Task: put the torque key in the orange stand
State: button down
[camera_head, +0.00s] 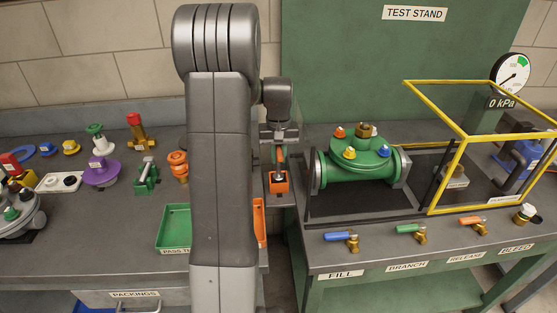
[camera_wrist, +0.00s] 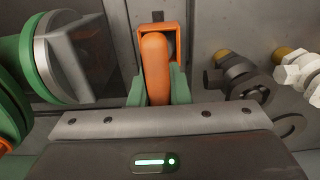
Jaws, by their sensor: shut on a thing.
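The torque key, with an orange handle (camera_head: 280,154) and a grey shaft below it, hangs upright under my wrist in the head view. My gripper (camera_head: 279,147) is shut on the handle. In the wrist view, the handle (camera_wrist: 156,68) sits between the two green fingers of my gripper (camera_wrist: 157,88). The orange stand (camera_head: 278,188) is directly below the key, at the bench edge left of the test stand. Its orange rim (camera_wrist: 176,32) shows behind the handle in the wrist view. The key's lower end meets the stand's top in the picture; I cannot tell how deep it sits.
A green valve body (camera_head: 360,163) stands close right of my gripper, beside a yellow guard frame (camera_head: 435,95). A green tray (camera_head: 174,228), an orange fitting (camera_head: 178,165) and several parts lie on the left bench. My arm hides the bench middle.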

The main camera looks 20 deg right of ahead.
jog(key=shift+f, duration=1)
jog(key=shift+f, duration=0.15)
jog(key=c, duration=1.4)
grip_release()
jog(key=shift+o, duration=0.2)
notch_tip(320, 180, up, 12)
jog(key=shift+r+b, duration=0.2)
jog(key=shift+b, duration=0.1)
